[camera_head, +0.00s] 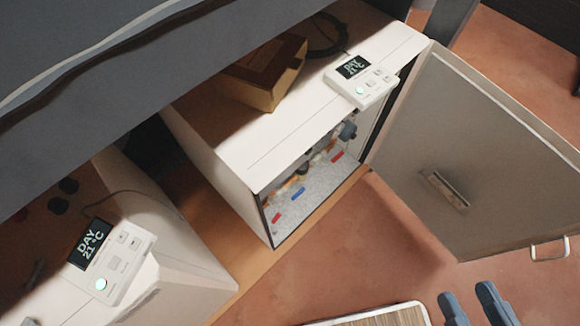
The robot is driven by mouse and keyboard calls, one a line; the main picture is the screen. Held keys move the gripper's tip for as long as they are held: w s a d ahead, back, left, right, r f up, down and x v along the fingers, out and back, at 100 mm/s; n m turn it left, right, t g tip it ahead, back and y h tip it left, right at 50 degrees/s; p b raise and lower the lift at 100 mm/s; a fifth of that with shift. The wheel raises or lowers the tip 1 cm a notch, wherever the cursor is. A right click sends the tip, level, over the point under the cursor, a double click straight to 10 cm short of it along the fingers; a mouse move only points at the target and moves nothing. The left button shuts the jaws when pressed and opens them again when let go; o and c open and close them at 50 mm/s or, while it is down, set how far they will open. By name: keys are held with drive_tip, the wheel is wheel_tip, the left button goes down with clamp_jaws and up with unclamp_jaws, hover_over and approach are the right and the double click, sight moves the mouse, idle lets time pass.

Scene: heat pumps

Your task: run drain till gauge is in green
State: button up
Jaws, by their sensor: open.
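A white heat pump cabinet (252,168) stands in the upper middle with its front open. Its grey door (460,160) is swung out to the right. Inside the cabinet, partly hidden, are copper-coloured pipework (318,158), a dark round part (347,131) and small red and blue parts, one of them blue (298,194). Which part is the drain I cannot tell. No gauge is readable from here. My gripper (475,306) is at the bottom right edge, only its blue-grey fingers showing. It is open and empty, apart from the cabinet and door.
A white control panel (361,80) and a brown box (262,73) sit on the cabinet top. A second white unit (185,245) with a DAY 21 °C panel (113,262) stands at lower left. A wood-topped surface (385,318) is at the bottom. Reddish floor (355,255) lies clear before the cabinet.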

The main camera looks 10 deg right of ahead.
drive_tip(key=w+a+f+n+y+b, duration=0.35)
drive_tip(key=w+f+n+b, duration=0.45)
drive_tip(key=f, duration=0.7)
drive_tip(key=w+a+f+n+y+b, duration=0.4)
drive_tip(key=f+n+b, duration=0.4)
drive_tip(key=f+n, duration=0.45)
drive_tip(key=w+a+f+n+y+b, duration=0.35)
drive_tip(key=w+f+n+b, duration=0.4)
drive_tip(key=f, duration=0.85)
drive_tip(key=w+a+f+n+g+y+b, duration=0.3)
drive_tip(key=w+a+f+n+b, duration=0.3)
drive_tip(key=w+a, duration=0.5)
wheel_tip(320, 180, down, 3)
drive_tip(key=shift+w+a+f+n+g+b, duration=0.25)
drive_tip(key=shift+n+g+b, duration=0.2)
drive_tip(key=shift+n, duration=0.65)
drive_tip(key=shift+d, duration=0.1)
clamp_jaws()
